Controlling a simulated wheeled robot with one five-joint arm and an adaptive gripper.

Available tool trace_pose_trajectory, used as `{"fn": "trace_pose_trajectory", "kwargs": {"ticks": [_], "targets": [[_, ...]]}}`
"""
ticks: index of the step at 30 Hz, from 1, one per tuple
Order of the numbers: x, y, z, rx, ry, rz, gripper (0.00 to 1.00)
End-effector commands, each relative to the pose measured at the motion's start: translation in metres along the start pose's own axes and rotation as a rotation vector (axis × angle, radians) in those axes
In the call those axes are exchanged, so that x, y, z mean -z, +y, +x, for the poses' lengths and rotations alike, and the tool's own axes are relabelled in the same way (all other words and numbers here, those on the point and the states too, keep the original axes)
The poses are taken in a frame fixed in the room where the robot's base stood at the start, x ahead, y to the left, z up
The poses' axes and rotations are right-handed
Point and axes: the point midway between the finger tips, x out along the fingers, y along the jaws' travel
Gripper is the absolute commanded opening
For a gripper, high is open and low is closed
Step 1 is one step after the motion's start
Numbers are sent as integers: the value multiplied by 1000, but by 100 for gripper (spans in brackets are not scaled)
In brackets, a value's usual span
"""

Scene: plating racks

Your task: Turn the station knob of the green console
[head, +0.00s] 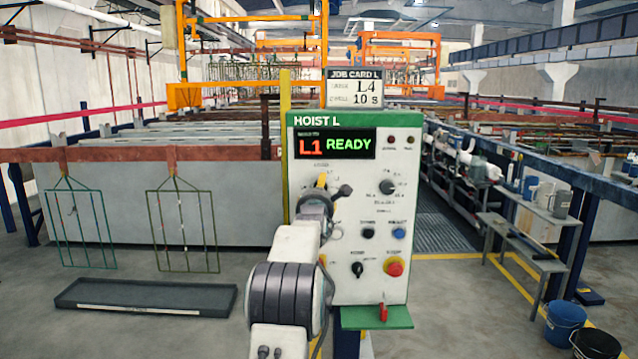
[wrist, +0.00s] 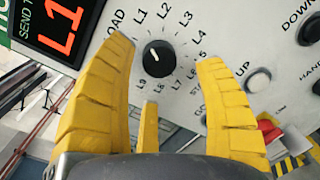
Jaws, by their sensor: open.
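The green-topped console, marked HOIST L (head: 350,120), stands ahead, and its display (head: 334,145) reads L1 READY. The station knob (wrist: 160,58) is a round black knob ringed by labels from LOAD through L1 to L9 in the wrist view. No contact with the knob shows. In the head view my gripper (head: 328,187) is in front of the panel's left half.
A job card (head: 354,88) above the console shows L4 and 10 s. A second knob (head: 387,186), small buttons and a red emergency stop (head: 394,267) are on the panel's right half. A bench (head: 525,250) with containers and buckets (head: 563,325) are at right. A black tray (head: 145,297) lies at left.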

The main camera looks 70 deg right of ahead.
Motion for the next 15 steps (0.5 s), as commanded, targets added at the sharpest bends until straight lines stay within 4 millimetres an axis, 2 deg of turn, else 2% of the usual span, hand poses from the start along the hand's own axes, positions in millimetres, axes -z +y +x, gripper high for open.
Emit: {"fn": "trace_pose_trajectory", "kwargs": {"ticks": [6,15], "targets": [[-1,1,21,0,0,1,64],[0,0,35,0,0,1,64]]}}
